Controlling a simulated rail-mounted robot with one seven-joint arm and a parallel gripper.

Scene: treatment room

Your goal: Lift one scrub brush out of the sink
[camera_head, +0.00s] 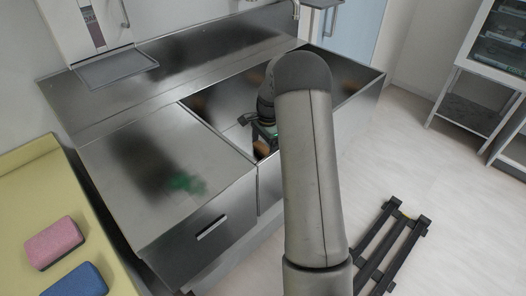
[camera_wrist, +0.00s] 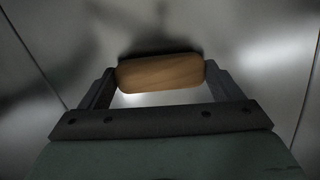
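The steel sink (camera_head: 240,139) is an open basin in the counter. My arm reaches down into it and hides much of its inside. My gripper (camera_head: 264,135) is low in the basin. In the wrist view a scrub brush (camera_wrist: 160,72) with a smooth wooden body lies across the space between the two fingertips of my gripper (camera_wrist: 160,84). Its ends come right up to both fingers. I cannot tell whether they press on it. A shadow lies on the steel behind the brush. Its bristles are hidden.
Pink (camera_head: 54,242) and blue (camera_head: 80,283) blocks lie on a yellow surface (camera_head: 30,180) at lower left. A brown patch shows at the basin's right, possibly a reflection. The basin walls surround my gripper.

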